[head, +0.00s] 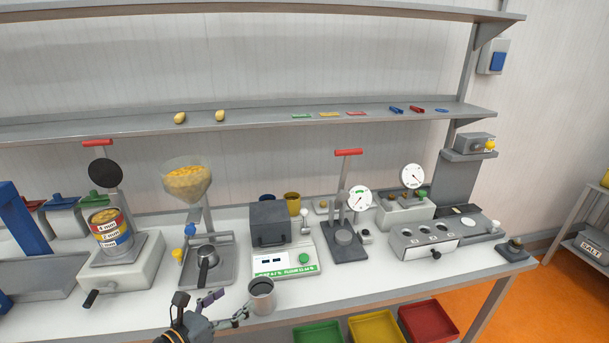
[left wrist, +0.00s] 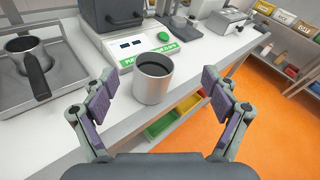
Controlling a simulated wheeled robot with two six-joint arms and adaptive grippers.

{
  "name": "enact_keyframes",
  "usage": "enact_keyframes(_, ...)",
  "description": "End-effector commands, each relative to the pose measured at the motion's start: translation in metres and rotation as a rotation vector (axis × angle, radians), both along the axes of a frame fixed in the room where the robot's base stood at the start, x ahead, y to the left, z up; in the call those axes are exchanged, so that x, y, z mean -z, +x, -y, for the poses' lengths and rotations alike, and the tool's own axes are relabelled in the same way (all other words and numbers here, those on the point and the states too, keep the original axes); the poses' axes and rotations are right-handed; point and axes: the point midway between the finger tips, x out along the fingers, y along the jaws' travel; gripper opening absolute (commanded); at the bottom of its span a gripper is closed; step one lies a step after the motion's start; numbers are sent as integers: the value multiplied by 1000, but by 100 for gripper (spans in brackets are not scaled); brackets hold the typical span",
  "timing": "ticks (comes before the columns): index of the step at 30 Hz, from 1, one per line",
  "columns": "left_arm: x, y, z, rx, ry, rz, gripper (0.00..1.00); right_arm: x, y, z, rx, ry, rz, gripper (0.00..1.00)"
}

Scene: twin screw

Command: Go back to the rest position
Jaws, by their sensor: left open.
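My left gripper (head: 226,306) is in the lower middle of the head view, at the front edge of the bench. It is open, with a finger on either side of the view in the left wrist view (left wrist: 160,100). A grey metal cup (head: 262,298) with dark contents stands upright on the bench edge, just beyond the fingers. The cup also shows between and ahead of the fingertips in the left wrist view (left wrist: 153,78). Nothing is held in the jaws. My right gripper shows in neither view.
The white bench (head: 370,284) carries a scale (head: 285,262), a hopper with yellow grains (head: 187,178), a portafilter-like cup (head: 207,257), a can (head: 110,230) and gauges. A shelf (head: 260,122) runs above. Green, yellow and red trays (head: 375,328) sit below the front edge.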

Motion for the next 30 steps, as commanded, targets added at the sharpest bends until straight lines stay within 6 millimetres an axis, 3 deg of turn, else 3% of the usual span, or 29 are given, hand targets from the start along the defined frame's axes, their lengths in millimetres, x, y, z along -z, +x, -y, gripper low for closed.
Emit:
enact_keyframes(2,-46,6,-4,-133,-338,67,87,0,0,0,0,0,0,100)
enact_keyframes(3,-69,8,-18,-230,-552,96,87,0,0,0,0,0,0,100)
enact_keyframes(6,-91,2,-76,-533,-1092,123,87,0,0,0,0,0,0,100)
enact_keyframes(8,-76,-10,-110,-743,-1389,101,87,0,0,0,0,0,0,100)
enact_keyframes(9,-57,-22,-126,-887,-1563,69,87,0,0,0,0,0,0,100)
enact_keyframes(12,-2,-56,-137,-1226,-1894,-51,87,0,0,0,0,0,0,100)
enact_keyframes(15,44,-90,-121,-1509,-2083,-198,87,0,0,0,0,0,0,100)
enact_keyframes(18,73,-121,-95,-1738,-2183,-347,87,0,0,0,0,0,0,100)
enact_keyframes(23,98,-165,-45,-2047,-2237,-601,87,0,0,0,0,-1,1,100)
enact_keyframes(24,101,-176,-32,2109,2222,666,87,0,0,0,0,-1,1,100)
enact_keyframes(25,104,-184,-24,2104,2161,695,87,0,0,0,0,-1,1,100)
enact_keyframes(30,177,-169,-35,2137,2143,667,87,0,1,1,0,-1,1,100)
